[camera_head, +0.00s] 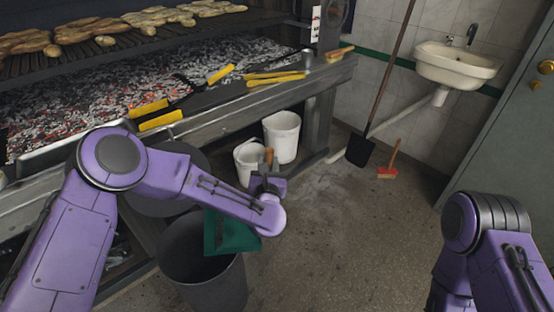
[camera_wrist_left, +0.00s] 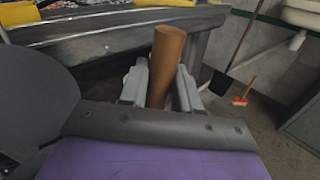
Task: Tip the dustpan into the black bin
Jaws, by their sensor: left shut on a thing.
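The green dustpan (camera_head: 226,236) is tilted down over the right part of the black bin's mouth, in the head view. The black bin (camera_head: 212,283) stands on the floor, open at the top. My left gripper (camera_head: 267,181) is shut on the dustpan's brown handle, which sticks up between its fingers. The handle (camera_wrist_left: 167,65) also shows upright between the finger pads in the left wrist view. Dirt in the pan or bin cannot be made out. My right arm is at the lower right of the head view; its gripper is out of the picture.
The grill with glowing coals (camera_head: 95,85) and yellow-handled tools (camera_head: 275,78) lies behind. Two white buckets (camera_head: 283,137) stand under its edge. A shovel (camera_head: 361,150) and a red brush (camera_head: 388,172) stand by the wall. The floor (camera_head: 340,240) at centre right is clear.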

